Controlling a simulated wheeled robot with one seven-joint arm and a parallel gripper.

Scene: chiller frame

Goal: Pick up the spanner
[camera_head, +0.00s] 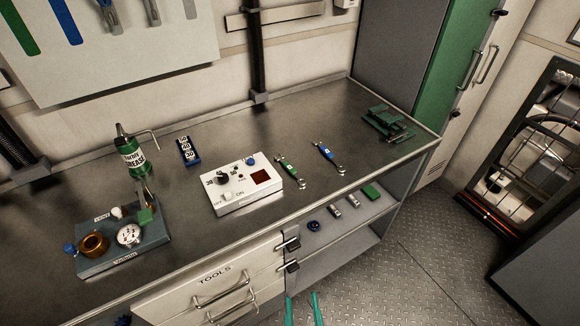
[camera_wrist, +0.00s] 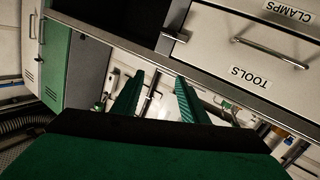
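Two spanners lie on the metal workbench (camera_head: 230,140), right of the white control box. One spanner (camera_head: 290,171) has a green middle; the other spanner (camera_head: 329,156) has a blue middle and lies a little farther right. I cannot tell which one the task means. My gripper (camera_head: 302,309) shows its two green fingertips at the bottom edge of the head view, below and in front of the bench edge, away from both spanners. In the wrist view my gripper (camera_wrist: 158,88) has its fingers apart, with nothing held between them. Neither spanner can be made out clearly there.
The white box (camera_head: 241,186) stands left of the spanners. A green grease can (camera_head: 131,156), a blue numbered block (camera_head: 188,151) and a gauge block (camera_head: 125,247) stand farther left. Green parts (camera_head: 388,123) lie at the right. A drawer handle (camera_head: 223,290) protrudes below the bench edge.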

